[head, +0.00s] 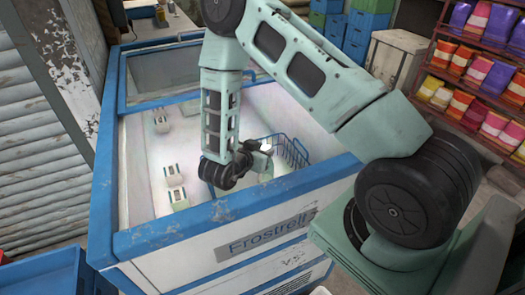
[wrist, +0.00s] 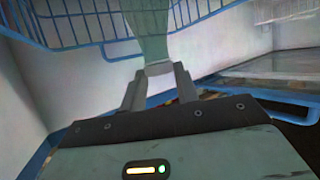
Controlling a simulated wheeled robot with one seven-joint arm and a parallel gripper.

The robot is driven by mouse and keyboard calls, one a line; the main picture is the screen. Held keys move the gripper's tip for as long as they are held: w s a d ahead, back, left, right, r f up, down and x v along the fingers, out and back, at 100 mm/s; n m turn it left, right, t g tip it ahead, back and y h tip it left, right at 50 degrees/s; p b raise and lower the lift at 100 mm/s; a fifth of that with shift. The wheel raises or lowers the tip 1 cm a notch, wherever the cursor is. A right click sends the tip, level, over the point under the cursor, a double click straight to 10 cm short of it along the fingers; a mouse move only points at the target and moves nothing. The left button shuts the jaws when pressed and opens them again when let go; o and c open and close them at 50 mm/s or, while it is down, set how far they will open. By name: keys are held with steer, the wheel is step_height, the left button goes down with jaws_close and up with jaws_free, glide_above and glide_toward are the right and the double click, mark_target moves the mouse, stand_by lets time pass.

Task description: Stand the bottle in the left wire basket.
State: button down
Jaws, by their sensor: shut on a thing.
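My gripper (wrist: 155,82) is shut on a pale green, see-through bottle (wrist: 148,35). The bottle extends from between the fingers to the top edge of the wrist view, where it is cut off. In that view a blue wire basket (wrist: 62,32) lies behind the bottle; I cannot tell whether they touch. In the head view my gripper (head: 264,162) is low inside the chest freezer, beside the blue wire basket (head: 292,152). My arm hides part of the basket, and the bottle is not clear there.
The white freezer has a raised blue rim (head: 240,208) around my arm. Several small pale cartons (head: 173,176) stand on its floor at left, with clear floor around them. A shelf of colourful packets (head: 480,75) stands at right. Blue crates (head: 345,25) are stacked behind.

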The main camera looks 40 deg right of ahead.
steer(key=shift+f, duration=0.2)
steer(key=shift+f, duration=0.1)
steer(key=c, duration=1)
jaws_free()
steer(key=shift+c, duration=0.2)
